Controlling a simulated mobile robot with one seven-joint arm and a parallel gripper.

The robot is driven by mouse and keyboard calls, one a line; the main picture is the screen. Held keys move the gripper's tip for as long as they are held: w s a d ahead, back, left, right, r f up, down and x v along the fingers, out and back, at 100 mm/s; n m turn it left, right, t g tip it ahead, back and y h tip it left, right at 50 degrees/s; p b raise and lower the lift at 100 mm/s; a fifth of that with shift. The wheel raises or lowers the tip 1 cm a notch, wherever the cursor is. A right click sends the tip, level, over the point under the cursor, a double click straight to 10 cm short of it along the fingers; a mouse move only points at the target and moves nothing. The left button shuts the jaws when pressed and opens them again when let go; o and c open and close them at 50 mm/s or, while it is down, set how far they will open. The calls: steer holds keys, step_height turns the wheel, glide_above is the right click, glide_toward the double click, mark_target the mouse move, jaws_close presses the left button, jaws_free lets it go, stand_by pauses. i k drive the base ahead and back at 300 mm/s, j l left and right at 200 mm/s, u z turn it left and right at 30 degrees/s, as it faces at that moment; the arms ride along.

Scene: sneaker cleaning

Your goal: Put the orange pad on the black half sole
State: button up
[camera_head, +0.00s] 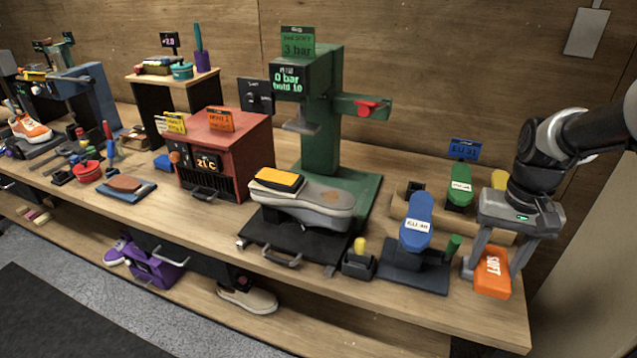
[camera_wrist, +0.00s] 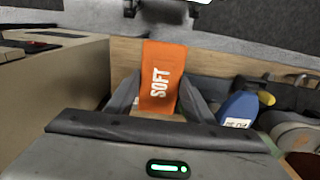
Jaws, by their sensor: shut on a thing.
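The orange pad (camera_head: 492,273), marked SOFT, is between the fingers of my gripper (camera_head: 490,262) at the right end of the bench. In the wrist view the orange pad (camera_wrist: 163,80) stands out ahead, with a finger of my gripper (camera_wrist: 160,100) on each side. My gripper is shut on it. I cannot tell whether the pad touches the bench.
A blue sole-shaped form (camera_head: 416,215) on a dark stand is just left of my gripper. A green one (camera_head: 460,186) stands behind it. The green press (camera_head: 322,120) and red oven (camera_head: 225,155) stand further left. The bench's front edge (camera_head: 440,318) is close.

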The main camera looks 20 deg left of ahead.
mark_target(277, 177)
steer(key=k+j, duration=0.15)
steer(key=j, duration=0.15)
steer(key=k+j, duration=0.1)
steer(key=j, duration=0.15)
steer(key=k+j, duration=0.15)
steer(key=j, duration=1.1)
